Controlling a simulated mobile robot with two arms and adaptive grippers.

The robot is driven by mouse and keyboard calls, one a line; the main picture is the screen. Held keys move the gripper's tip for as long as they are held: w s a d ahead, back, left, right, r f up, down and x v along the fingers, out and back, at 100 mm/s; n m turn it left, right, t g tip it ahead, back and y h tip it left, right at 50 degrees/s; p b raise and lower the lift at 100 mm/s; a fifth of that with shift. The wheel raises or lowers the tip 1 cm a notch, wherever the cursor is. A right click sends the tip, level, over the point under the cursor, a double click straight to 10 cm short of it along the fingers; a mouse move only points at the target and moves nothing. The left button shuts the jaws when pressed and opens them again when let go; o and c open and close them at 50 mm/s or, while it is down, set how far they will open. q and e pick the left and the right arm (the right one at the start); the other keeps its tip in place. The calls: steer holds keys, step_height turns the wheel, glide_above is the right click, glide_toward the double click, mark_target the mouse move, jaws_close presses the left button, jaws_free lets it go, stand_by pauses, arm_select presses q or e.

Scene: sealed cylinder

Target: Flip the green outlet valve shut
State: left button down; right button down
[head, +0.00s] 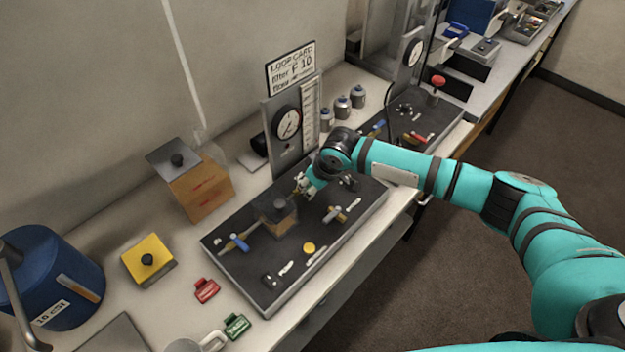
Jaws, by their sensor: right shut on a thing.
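My right gripper (302,185) reaches in from the right over the dark panel (345,244) on the bench. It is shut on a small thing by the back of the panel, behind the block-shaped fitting. The fingers and wrist hide most of that thing, and I cannot make out a green valve handle there. A blue-handled valve (238,243) sits at the panel's left end. Another brass valve (336,214) sits right of the middle. My left gripper is not in view.
A block-shaped fitting (277,214) stands mid-panel, left of the gripper. A gauge board (291,135) rises behind. A red tag (206,290) and a green tag (236,326) lie in front. A wooden box (200,190) and blue canister (50,275) stand left.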

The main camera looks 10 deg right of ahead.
steer(key=c, duration=1.3)
jaws_free()
steer(key=shift+r, duration=0.1)
steer(key=v, duration=1.2)
steer(key=shift+s, duration=0.1)
steer(key=shift+a, duration=0.1)
